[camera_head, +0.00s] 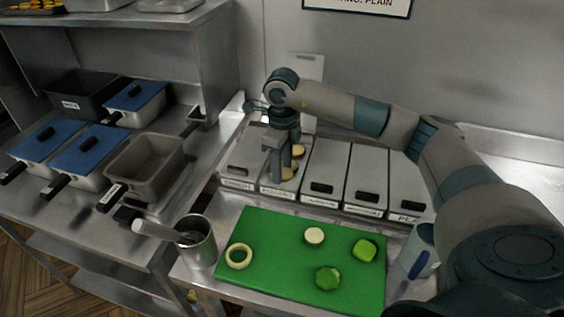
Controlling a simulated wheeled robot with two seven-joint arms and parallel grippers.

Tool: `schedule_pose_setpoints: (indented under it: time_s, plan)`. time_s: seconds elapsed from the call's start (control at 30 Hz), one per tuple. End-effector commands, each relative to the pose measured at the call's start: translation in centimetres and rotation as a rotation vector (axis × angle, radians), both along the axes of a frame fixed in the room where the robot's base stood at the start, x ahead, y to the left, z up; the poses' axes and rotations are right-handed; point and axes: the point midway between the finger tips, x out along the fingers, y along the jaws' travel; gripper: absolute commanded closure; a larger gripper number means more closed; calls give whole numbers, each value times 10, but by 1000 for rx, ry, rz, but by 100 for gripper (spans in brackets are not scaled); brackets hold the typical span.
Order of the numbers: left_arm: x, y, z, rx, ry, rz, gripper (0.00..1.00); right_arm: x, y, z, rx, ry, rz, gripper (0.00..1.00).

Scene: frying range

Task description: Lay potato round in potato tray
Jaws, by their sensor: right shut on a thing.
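My right gripper (281,175) reaches down from above into an open tray (272,190) in the row of narrow trays at the back of the counter. It is shut on a potato round (288,173), pale yellow and partly hidden by the fingers, low in the tray. Another pale round (297,150) lies farther back in the same tray. The tray's front label is too small to read surely. Whether the held round touches the tray floor is hard to tell. My left gripper is not in view.
Closed lidded trays (325,160) stand to the right, and another tray (243,155) adjoins on the left. A green board (280,275) in front bears a pale ring (239,256), a pale round (314,236) and green pieces (327,278). A metal cup (198,245) stands at its left.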

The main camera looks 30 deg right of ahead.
Motion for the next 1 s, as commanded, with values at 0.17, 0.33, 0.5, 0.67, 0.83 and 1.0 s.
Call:
schedule_pose_setpoints:
  time_s: [0.17,0.33,0.5,0.67,0.83,1.0]
  plan:
    - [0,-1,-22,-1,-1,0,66,0,0,-25,0,0,0,69]
    - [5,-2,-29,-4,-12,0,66,0,0,-33,0,0,-1,69]
    - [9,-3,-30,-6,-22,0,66,0,0,-35,0,0,-1,69]
    - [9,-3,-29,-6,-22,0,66,0,0,-35,0,0,-1,69]
    - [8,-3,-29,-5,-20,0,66,0,0,-35,0,0,-1,35]
    - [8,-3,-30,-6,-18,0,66,-1,1,-35,2,2,2,35]
